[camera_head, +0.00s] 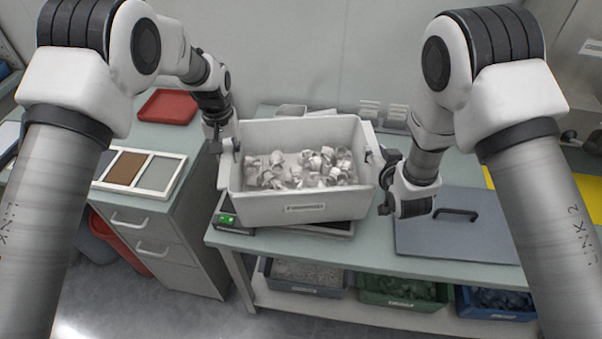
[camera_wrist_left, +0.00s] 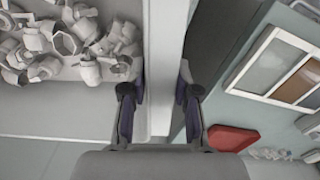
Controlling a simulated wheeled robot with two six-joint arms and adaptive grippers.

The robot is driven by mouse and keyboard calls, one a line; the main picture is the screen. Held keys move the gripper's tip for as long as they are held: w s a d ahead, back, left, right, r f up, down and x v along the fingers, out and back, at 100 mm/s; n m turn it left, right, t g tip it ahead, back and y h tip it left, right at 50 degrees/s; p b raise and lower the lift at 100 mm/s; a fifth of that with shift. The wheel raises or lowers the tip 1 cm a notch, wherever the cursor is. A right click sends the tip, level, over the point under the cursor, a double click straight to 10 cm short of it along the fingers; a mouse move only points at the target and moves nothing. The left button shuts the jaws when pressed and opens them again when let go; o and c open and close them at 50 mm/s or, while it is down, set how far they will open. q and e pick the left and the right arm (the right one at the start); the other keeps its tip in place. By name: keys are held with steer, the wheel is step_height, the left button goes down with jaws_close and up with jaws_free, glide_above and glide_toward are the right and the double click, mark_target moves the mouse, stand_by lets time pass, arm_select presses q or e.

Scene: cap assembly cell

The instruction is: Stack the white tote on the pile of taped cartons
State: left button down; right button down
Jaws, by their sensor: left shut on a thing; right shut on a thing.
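The white tote (camera_head: 300,206) is in the middle of the head view, level, with many small white and grey fittings inside. It is over a scale with a green display; I cannot tell whether it touches it. My left gripper (camera_head: 227,148) is shut on the tote's left rim. In the left wrist view its fingers lie on both sides of the tote's pale rim (camera_wrist_left: 164,60). My right gripper (camera_head: 381,168) is at the tote's right rim, shut on it, its fingertips partly hidden by its own body. No pile of taped cartons shows in either view.
The scale (camera_head: 232,222) stands on the green-grey bench. A grey lid with a black handle (camera_head: 455,238) lies to the right. A red tray (camera_head: 168,106) and a framed sample board (camera_head: 140,172) lie to the left. Bins, one green (camera_head: 403,290), stand on the shelf below.

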arm_select(q)
steer(key=shift+w+r, duration=0.1)
steer(key=shift+r, duration=0.05)
arm_select(e)
steer(key=shift+w+r, duration=0.1)
steer(key=shift+r, duration=0.1)
